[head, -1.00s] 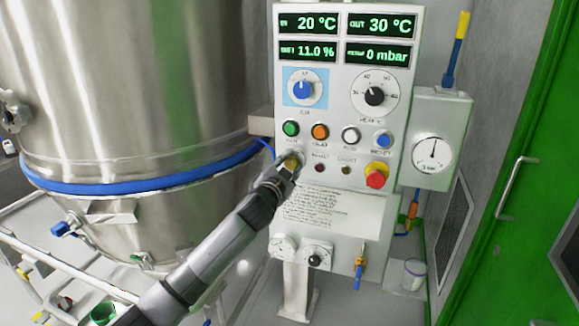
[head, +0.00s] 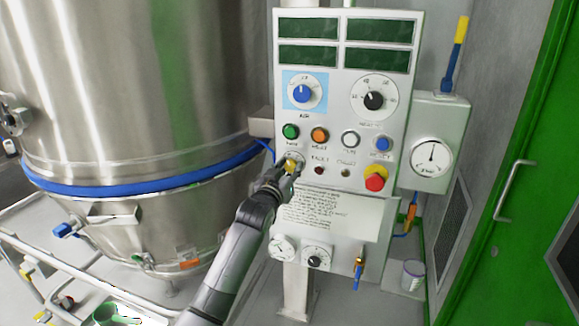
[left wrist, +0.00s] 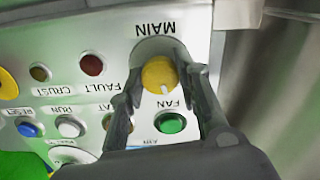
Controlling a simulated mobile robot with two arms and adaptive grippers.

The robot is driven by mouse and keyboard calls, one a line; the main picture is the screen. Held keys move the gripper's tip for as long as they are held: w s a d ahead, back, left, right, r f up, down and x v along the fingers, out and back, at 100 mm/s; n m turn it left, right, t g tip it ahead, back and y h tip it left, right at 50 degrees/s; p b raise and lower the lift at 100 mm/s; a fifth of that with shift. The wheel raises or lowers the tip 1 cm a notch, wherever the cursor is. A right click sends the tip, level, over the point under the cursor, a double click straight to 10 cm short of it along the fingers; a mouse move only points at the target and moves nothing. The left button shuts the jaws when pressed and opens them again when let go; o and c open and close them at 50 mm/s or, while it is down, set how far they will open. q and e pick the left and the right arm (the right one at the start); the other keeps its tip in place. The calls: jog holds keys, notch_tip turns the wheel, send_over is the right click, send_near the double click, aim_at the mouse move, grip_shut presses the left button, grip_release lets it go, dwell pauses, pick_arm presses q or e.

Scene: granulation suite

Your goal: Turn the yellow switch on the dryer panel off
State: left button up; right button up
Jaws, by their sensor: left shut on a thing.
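The yellow switch (head: 292,165) sits at the lower left of the white dryer panel (head: 335,100). In the left wrist view the yellow switch (left wrist: 159,75) is a round knob with a white mark, beside the word MAIN, and that view is upside down. My left gripper (head: 287,172) is at the panel with its fingers shut on the yellow switch, one on each side. The fingers also show in the left wrist view (left wrist: 160,85). The displays (head: 378,45) at the panel's top are dark. My right gripper is not in view.
A green button (head: 290,131) lies just above the yellow switch, with orange, white and blue buttons to its right. A red emergency button (head: 375,178) is at the lower right. A large steel vessel (head: 130,80) stands at the left, close to my arm.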

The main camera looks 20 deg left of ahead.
pick_arm(q)
jog(key=shift+n+p, duration=0.4)
jog(key=shift+n, duration=0.7)
jog(key=shift+f, duration=0.1)
jog(key=o, duration=1.1)
jog(key=shift+o, duration=0.2)
jog(key=shift+s, duration=0.15)
jog(key=s, duration=1.1)
jog(key=shift+s+a, duration=0.25)
jog(key=shift+s, duration=0.15)
